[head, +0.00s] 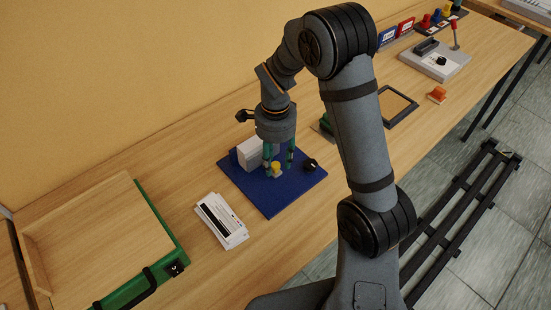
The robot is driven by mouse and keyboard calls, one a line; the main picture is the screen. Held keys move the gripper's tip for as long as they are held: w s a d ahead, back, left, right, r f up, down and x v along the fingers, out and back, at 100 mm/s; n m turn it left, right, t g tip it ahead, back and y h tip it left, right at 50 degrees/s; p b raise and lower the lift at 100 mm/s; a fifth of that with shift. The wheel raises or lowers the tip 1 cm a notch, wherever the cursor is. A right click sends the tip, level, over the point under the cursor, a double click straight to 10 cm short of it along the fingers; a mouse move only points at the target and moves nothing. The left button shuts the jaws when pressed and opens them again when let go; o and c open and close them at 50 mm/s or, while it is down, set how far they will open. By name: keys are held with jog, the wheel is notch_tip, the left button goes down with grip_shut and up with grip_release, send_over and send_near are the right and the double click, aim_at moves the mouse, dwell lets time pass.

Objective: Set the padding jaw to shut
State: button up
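A blue base plate (278,206) lies on the wooden bench and carries a white block (251,150), a small yellow part (275,167) and a black knob (310,165). Which of these is the padding jaw, and whether it is open or shut, I cannot tell. My gripper (279,166) points down over the plate, its two greenish fingers spread apart. The yellow part shows between the fingertips, close to the left one. Whether the fingers touch it I cannot tell. The gripper hides part of the plate's back.
A stack of printed cards (222,220) lies left of the plate, and a green-edged wooden tray (164,212) is farther left. A dark frame (416,104), an orange part (437,94) and a grey lever box (436,62) stand to the right. A yellow wall is behind.

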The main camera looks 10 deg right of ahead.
aim_at(276, 164)
notch_tip(276, 164, up, 12)
dwell(0.5)
dwell(0.3)
notch_tip(276, 164, down, 12)
jog(key=shift+r, duration=0.1)
jog(key=shift+s+d, duration=0.1)
jog(key=shift+s, duration=0.2)
dwell(0.5)
